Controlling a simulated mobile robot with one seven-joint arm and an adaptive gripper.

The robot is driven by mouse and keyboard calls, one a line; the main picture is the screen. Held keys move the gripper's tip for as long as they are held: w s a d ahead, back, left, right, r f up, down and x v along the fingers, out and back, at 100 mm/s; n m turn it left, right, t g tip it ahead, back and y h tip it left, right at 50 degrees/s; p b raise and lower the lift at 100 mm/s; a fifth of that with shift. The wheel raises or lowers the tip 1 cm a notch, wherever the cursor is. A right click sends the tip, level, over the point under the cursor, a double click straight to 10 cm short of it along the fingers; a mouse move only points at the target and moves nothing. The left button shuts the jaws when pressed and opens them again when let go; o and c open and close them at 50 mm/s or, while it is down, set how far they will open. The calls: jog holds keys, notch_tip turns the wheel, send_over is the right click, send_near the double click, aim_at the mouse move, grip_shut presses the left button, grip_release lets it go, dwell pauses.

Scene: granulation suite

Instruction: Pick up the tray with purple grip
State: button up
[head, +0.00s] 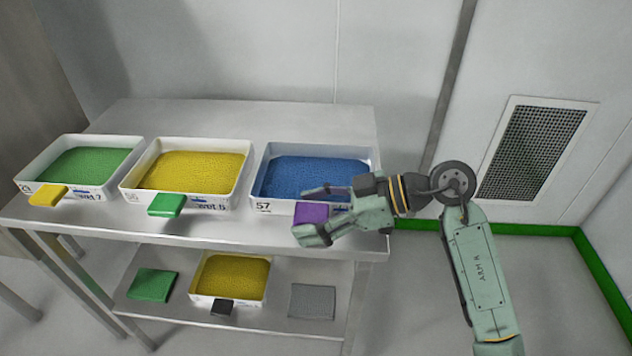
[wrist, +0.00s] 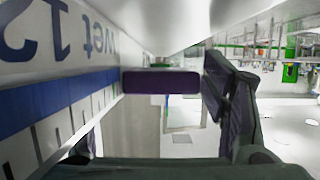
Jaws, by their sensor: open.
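The tray with the purple grip (head: 311,212) is a white tray (head: 258,184) full of blue granules, at the right end of the upper shelf, marked 57. My gripper (head: 304,212) is open at its front, with one finger above the purple grip and one below in the head view. In the wrist view the grip (wrist: 160,82) shows as a dark purple bar ahead, and the labelled tray wall (wrist: 70,60) fills the left. One finger (wrist: 228,100) shows right of the grip. Contact with the grip cannot be told.
A yellow-filled tray with a green grip (head: 165,205) and a green-filled tray with a yellow grip (head: 48,195) stand to the left. The lower shelf (head: 260,318) holds another yellow-filled tray (head: 230,302) and flat green and grey pieces. The shelf behind the trays is clear.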

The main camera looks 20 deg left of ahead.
jog(key=c, duration=1.6)
jog(key=shift+o, duration=0.2)
notch_tip(320, 180, up, 10)
jog(key=shift+r+b, duration=0.1)
jog(key=shift+b, duration=0.55)
